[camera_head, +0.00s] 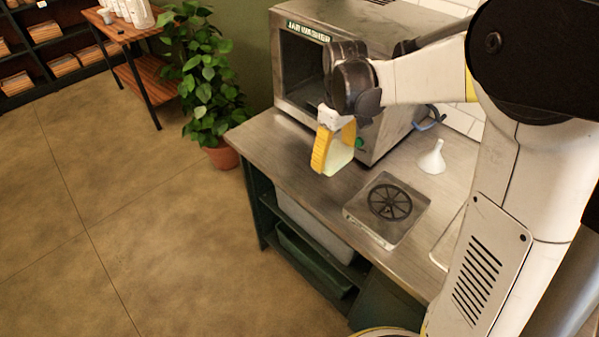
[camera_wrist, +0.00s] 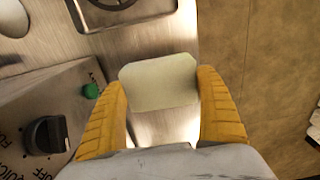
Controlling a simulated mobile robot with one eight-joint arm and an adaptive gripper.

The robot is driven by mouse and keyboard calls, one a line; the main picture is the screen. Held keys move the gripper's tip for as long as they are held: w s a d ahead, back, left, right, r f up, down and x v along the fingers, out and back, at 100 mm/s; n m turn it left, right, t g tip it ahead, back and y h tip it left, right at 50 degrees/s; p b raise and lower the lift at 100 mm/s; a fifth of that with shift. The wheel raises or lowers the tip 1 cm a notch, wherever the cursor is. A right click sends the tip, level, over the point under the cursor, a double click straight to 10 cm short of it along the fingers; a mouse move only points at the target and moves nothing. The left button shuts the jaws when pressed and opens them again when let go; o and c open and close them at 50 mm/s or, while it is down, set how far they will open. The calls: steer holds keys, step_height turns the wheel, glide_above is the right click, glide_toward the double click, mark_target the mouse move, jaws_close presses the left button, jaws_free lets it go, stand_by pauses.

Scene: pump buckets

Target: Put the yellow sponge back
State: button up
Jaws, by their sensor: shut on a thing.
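The pale yellow sponge (camera_head: 341,157) is between the yellow ribbed fingers of my gripper (camera_head: 333,150). It is off the counter, in front of the jar washer, in the head view. In the wrist view the sponge (camera_wrist: 160,82) shows as a flat, pale block, with a finger of my gripper (camera_wrist: 163,88) at each side. My gripper is shut on it. The metal counter (camera_head: 300,180) lies below. I cannot tell which spot is the sponge's own place.
The jar washer (camera_head: 300,70) stands close behind my gripper; its dark knob (camera_wrist: 46,135) and green button (camera_wrist: 91,91) show in the wrist view. A square rinser plate (camera_head: 388,208) and a white funnel (camera_head: 433,158) are to the right. Bare counter lies between washer and rinser.

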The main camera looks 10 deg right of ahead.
steer(key=b, duration=0.2)
glide_above(327, 186)
step_height(327, 186, down, 5)
steer(key=shift+w+d+f, duration=0.1)
steer(key=shift+f, duration=0.05)
steer(key=shift+f+b, duration=0.85)
steer(key=shift+f, duration=1.5)
